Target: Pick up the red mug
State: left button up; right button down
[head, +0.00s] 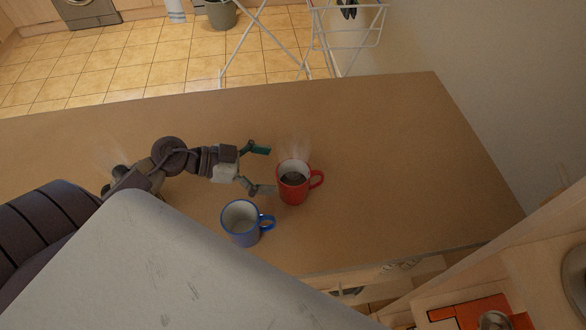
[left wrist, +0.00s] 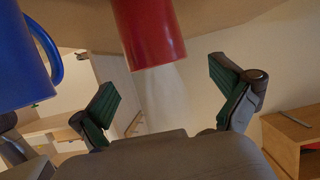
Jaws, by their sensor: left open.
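The red mug (head: 293,192) stands upright on the brown counter (head: 365,150), with something dark inside and its handle pointing right. My left gripper (head: 268,170) is open and empty just left of the mug. The lower finger's tip overlaps the mug's left edge in the head view; I cannot tell whether they touch. In the left wrist view, the red mug (left wrist: 150,32) is at the top, ahead of and between the spread green-padded fingers of my left gripper (left wrist: 168,95). Its handle is hidden there. My right gripper is not in view.
A blue mug (head: 240,232) with a pale inside stands close below the gripper, handle to the right. It also shows at the left of the left wrist view (left wrist: 22,65). The counter right of the red mug is clear. A white drying rack (head: 345,25) stands behind the counter.

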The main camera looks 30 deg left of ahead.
aim_at(307, 175)
pick_arm(q)
jog(key=x, duration=0.1)
jog(key=p+x, duration=0.1)
jog(key=x, duration=0.1)
jog(key=shift+s+d+r, duration=0.1)
jog(key=shift+s+d, duration=0.05)
jog(key=shift+d, duration=0.15)
jog(key=x, duration=0.3)
jog(key=shift+a+f+p, duration=0.1)
jog(key=shift+f+p, duration=0.2)
jog(key=shift+f, duration=0.1)
jog(key=shift+c, duration=1)
jog(key=c, duration=1.2)
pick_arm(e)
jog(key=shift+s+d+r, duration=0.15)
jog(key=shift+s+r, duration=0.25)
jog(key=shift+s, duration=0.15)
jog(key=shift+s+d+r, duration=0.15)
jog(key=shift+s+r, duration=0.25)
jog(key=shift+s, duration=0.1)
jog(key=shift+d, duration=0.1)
